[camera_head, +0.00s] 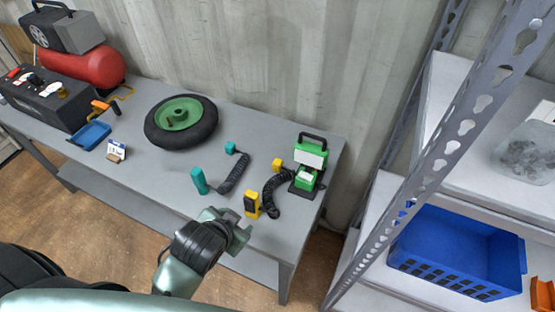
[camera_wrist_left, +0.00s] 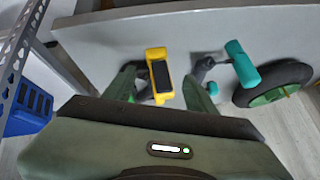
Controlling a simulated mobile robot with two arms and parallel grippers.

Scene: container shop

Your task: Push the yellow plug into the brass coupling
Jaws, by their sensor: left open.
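A yellow piece with a black face (camera_head: 252,203) stands near the table's front edge, beside a black coiled cord. It shows between my fingers in the left wrist view (camera_wrist_left: 158,75). A smaller yellow block (camera_head: 277,165) lies behind it, near the cord's far part; I cannot tell which of the two is the plug. My left gripper (camera_head: 238,232) is open and empty at the front edge, close to the yellow piece; its fingers also show in the wrist view (camera_wrist_left: 162,92). I cannot make out a brass coupling clearly. My right gripper is not in view.
A teal handle (camera_head: 198,180) with a coiled cord and teal block (camera_head: 230,147) stands left of the yellow piece. A green device (camera_head: 308,163) stands at the table's right end. A wheel (camera_head: 152,137) lies farther back. A shelf upright (camera_head: 450,130) rises to the right.

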